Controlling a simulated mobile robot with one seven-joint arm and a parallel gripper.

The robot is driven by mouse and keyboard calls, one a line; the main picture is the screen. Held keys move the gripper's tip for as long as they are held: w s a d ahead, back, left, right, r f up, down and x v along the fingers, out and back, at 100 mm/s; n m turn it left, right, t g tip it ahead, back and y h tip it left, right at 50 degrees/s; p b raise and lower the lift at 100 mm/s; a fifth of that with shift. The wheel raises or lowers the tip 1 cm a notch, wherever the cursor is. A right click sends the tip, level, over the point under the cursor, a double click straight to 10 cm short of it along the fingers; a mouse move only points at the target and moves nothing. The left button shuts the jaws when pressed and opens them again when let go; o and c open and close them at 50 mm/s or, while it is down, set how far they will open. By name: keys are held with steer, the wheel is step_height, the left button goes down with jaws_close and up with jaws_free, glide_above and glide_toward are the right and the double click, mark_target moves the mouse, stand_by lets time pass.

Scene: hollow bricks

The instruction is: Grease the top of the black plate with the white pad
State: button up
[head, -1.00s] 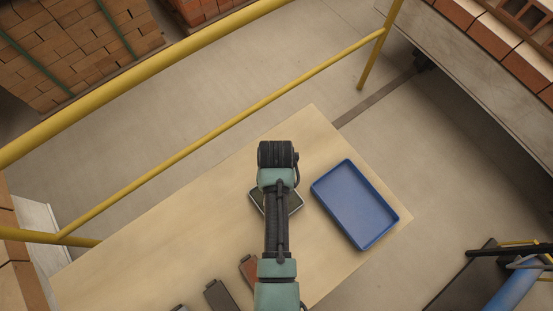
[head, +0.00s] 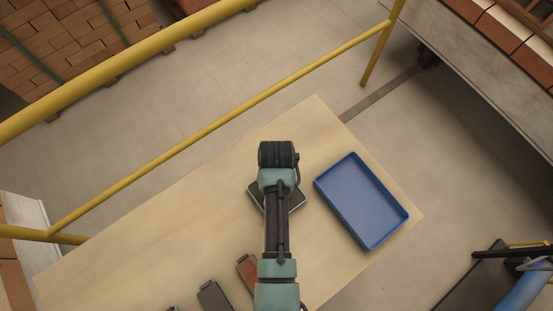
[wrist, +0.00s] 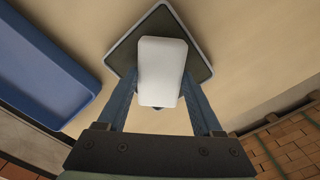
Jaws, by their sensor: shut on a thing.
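The black plate (wrist: 124,52) is a dark square with a pale rim, lying on the table. In the head view the plate (head: 297,200) shows only at its edges, with my arm over its middle. The white pad (wrist: 161,62) is a pale rounded block, seen over the plate in the wrist view. My gripper (wrist: 160,88) is shut on the pad, one finger at each side. In the head view my wrist hides the gripper and pad. I cannot tell whether the pad touches the plate.
A blue tray (head: 362,200) lies empty to the right of the plate. A red-brown piece (head: 247,273) and a dark grey piece (head: 214,296) lie at the near side of the pale table (head: 165,235). A yellow railing (head: 215,129) runs beyond the table.

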steer(key=shift+f+b, duration=0.3)
steer(key=shift+f, duration=0.2)
stand_by(0.9)
steer(key=shift+f, duration=0.1)
stand_by(1.2)
step_height(320, 180, up, 7)
steer(key=p, duration=0.7)
steer(key=shift+p, duration=0.35)
stand_by(0.6)
